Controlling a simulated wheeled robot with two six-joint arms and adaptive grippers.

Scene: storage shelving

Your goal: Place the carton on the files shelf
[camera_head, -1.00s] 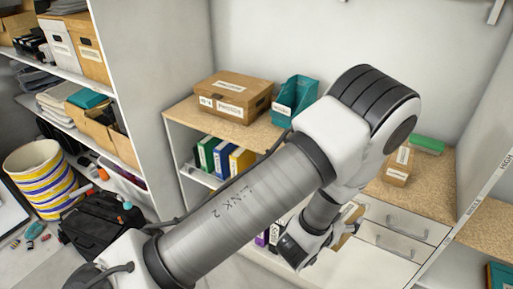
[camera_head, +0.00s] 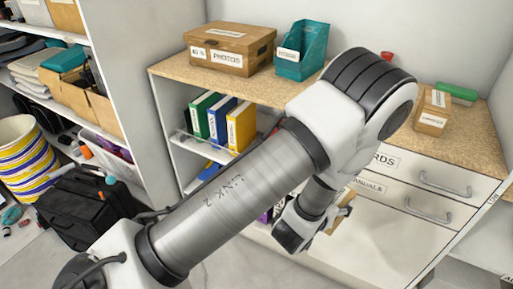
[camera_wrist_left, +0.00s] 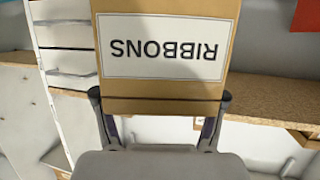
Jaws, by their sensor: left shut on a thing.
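My left gripper (camera_wrist_left: 160,102) is shut on a tan carton (camera_wrist_left: 165,92) with a white label reading RIBBONS, upside down in the left wrist view. In the head view the left gripper (camera_head: 318,226) hangs low in front of the cabinet, and only a small brown part of the carton (camera_head: 343,212) shows beside it. The shelf with green, blue and yellow binders (camera_head: 222,122) is to the left of the gripper, under the wooden top. My arm hides the right part of that shelf. My right gripper is not in view.
A PHOTOS box (camera_head: 230,50) and a teal magazine holder (camera_head: 302,50) stand on the wooden top (camera_head: 180,75). Another small carton (camera_head: 433,110) and a green item (camera_head: 457,93) sit at the right, above labelled drawers (camera_head: 430,185). A black bag (camera_head: 90,212) lies on the floor.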

